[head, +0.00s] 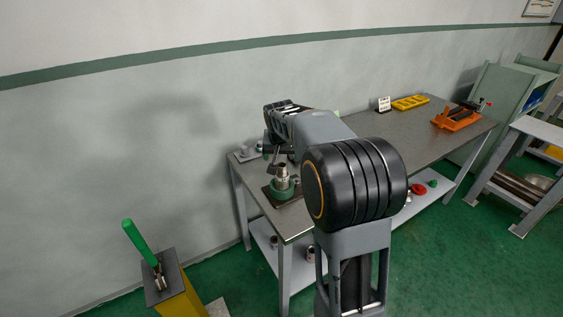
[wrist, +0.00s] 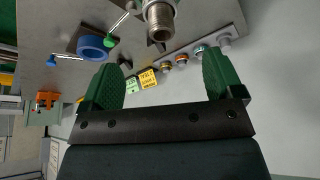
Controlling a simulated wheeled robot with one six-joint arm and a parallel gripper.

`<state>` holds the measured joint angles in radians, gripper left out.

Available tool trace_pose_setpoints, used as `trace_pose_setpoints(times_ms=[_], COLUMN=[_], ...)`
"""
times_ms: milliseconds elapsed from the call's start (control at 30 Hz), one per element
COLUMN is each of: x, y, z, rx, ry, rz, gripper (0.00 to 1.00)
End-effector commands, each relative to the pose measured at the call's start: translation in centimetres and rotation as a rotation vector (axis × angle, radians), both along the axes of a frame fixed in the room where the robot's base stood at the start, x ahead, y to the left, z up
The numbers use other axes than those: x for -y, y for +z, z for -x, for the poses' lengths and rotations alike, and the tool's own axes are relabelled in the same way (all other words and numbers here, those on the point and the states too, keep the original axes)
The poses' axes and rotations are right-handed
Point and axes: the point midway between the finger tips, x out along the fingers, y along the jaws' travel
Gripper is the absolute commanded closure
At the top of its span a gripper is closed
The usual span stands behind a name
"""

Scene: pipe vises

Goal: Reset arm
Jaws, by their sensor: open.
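My gripper (wrist: 163,64) is open, with its two green fingers wide apart and nothing between them in the wrist view. A threaded metal pipe (wrist: 160,22) shows beyond the fingers at the top of that view, apart from them. In the head view my arm reaches over the workbench (head: 365,147), and its wrist hides most of the gripper. A metal pipe piece (head: 282,178) stands upright in a green vise (head: 283,191) at the bench's near left corner, below my wrist.
A blue ring (wrist: 94,46), label cards (wrist: 148,79) and several small fittings (wrist: 181,59) lie on the bench. An orange vise (head: 457,119) and yellow tray (head: 410,102) are at the far end. A yellow stand with a green-handled tool (head: 139,242) stands left. The wall is close behind.

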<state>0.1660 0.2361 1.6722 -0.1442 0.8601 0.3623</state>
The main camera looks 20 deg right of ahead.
Motion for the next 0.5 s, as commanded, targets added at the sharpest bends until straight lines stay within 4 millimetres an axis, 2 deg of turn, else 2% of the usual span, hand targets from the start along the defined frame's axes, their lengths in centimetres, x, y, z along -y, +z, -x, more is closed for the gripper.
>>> trace_pose_setpoints(times_ms=[200, 500], x=[-0.23, -0.25], y=[1.18, 1.29], z=[0.46, 0.5], rx=[0.0, 0.0], ry=[0.0, 0.0], rz=[0.0, 0.0], gripper=[0.14, 0.14])
